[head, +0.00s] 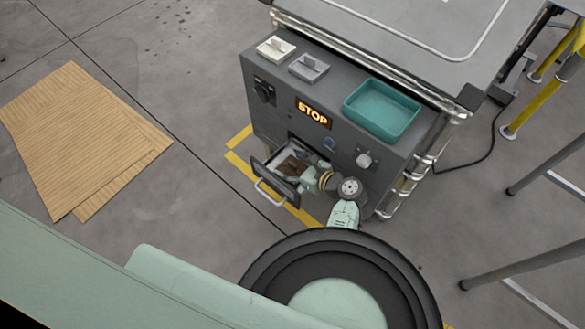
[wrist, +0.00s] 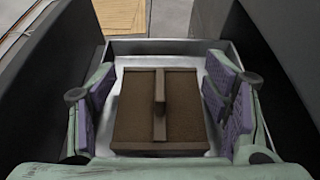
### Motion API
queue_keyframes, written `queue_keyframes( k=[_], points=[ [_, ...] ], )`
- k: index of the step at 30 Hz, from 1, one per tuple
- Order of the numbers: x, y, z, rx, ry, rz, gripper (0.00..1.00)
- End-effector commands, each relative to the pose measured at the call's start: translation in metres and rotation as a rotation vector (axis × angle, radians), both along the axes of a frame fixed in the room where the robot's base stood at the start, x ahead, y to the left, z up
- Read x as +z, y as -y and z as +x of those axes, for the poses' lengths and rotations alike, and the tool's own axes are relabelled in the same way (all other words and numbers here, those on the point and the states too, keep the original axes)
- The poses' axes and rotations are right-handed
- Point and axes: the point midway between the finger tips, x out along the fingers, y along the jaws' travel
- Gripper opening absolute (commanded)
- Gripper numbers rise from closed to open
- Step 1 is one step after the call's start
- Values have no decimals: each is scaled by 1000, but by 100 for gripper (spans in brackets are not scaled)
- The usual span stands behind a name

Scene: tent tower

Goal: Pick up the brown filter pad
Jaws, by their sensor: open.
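The brown filter pad (wrist: 156,114) lies flat in an open metal drawer (wrist: 180,47), with a raised rib along its middle. In the head view the pad (head: 287,167) shows small and dark inside the pulled-out drawer of the grey cabinet. My gripper (wrist: 165,95) is open, with one purple-padded finger on each side of the pad. Neither finger appears to touch the pad's sides. In the head view my gripper (head: 312,177) reaches into the drawer from the right, and its fingertips are hard to make out.
Dark walls stand close on both sides in the wrist view. On the cabinet top (head: 335,83) are a cream block (head: 275,49), a grey block (head: 309,68) and a teal tray (head: 382,110). Cardboard sheets (head: 80,135) lie on the floor at left. Yellow posts stand at right.

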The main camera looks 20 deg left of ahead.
Motion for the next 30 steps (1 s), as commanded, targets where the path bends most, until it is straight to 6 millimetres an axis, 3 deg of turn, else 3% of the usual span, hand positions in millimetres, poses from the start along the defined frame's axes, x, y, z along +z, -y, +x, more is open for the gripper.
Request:
queue_keyframes(
  k=[4,30],
  points=[
    [0,0,0,0,0,0,69],
    [0,0,0,0,0,0,11]
  ],
)
